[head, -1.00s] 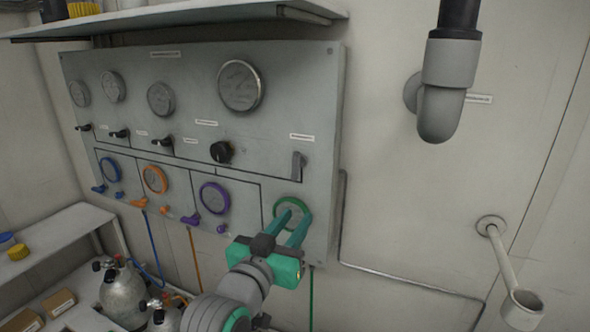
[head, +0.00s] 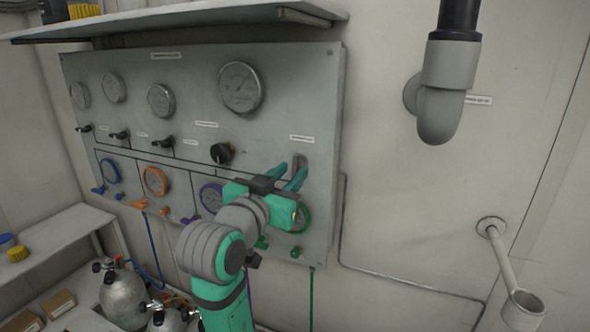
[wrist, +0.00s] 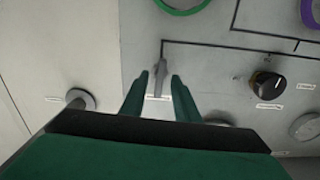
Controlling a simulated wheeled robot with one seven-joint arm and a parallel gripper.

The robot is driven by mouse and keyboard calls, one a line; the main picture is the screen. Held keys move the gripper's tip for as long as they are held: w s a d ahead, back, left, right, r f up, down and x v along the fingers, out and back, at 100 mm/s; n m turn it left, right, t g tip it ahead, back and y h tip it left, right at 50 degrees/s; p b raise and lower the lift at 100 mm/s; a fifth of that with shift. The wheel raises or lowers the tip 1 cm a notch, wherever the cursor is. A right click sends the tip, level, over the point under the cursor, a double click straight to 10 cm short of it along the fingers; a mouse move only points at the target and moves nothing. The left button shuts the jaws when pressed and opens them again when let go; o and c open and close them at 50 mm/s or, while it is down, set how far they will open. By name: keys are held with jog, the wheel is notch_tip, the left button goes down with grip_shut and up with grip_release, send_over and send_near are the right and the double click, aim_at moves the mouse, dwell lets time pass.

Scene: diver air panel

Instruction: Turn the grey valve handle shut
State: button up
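The grey valve handle (head: 302,160) is a small lever on the right part of the grey panel, below a white label. In the head view my gripper's fingers partly cover it. In the wrist view the handle (wrist: 160,80) shows between the two fingers, in line with the panel's dark line. My gripper (head: 291,169) is open, with its teal fingers pointing at the panel. In the wrist view my gripper (wrist: 159,76) has a gap on both sides of the handle. I cannot tell whether the fingertips reach its depth.
A black knob (head: 222,152) lies left of the handle. A green-ringed gauge (head: 305,218) sits below my gripper, and a purple-ringed gauge (head: 210,197) to its left. A grey pipe elbow (head: 440,110) juts from the wall at right. A shelf (head: 190,17) overhangs the panel.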

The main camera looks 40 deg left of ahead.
jog(key=shift+x, duration=1.5)
grip_shut()
